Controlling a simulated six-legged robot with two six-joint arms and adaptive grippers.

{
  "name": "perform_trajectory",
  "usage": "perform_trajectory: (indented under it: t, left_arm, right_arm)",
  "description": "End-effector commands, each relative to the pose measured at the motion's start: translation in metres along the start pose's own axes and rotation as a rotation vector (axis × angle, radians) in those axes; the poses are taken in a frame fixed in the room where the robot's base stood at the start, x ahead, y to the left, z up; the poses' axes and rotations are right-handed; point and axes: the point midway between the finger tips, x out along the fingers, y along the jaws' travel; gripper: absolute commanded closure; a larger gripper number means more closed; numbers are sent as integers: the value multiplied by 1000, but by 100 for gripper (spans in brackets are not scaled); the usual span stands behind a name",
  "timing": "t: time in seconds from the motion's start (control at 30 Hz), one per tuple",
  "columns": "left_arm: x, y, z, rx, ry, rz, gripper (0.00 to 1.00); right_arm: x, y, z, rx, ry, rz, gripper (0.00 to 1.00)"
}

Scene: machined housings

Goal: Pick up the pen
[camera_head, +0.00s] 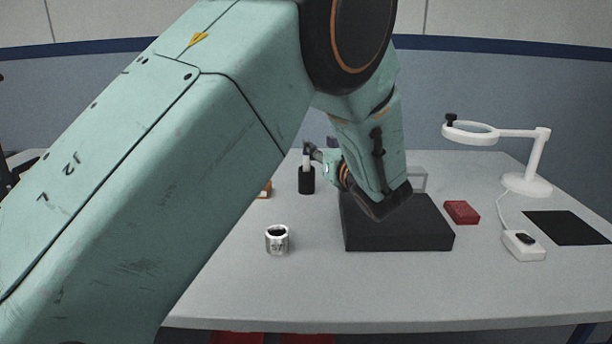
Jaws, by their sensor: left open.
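A small black upright cylinder (306,181) stands toward the back of the grey table, with a narrow white piece (306,162) rising from its top. I cannot tell whether this white piece is the pen; no other pen shows clearly. My left gripper (311,152) is open, beside and around the top of the white piece. It is small and partly hidden by my arm, so I cannot tell whether its fingers touch the piece. My left arm crosses the view from the left and covers much of the table's left side. My right gripper is out of view.
A dark block (400,236) lies on the table (330,296) below my wrist. A metal ring marked 57 (277,243) stands in front. To the right are a red box (461,212), a magnifier lamp (527,184), a white box (523,246) and a black mat (568,228).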

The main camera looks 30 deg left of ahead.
Motion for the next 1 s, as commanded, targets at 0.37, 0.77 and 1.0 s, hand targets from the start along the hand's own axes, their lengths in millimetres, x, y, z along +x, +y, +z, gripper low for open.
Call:
perform_trajectory:
  t: [0.37, 0.77, 1.0]
  left_arm:
    - [4, 0, -47, 0, 1, 1, 58]
    - [43, 3, -47, -3, 1, 3, 58]
    - [75, 6, -47, -1, 2, 1, 58]
  right_arm:
    - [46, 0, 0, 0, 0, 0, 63]
    - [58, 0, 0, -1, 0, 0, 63]
    - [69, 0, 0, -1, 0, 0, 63]
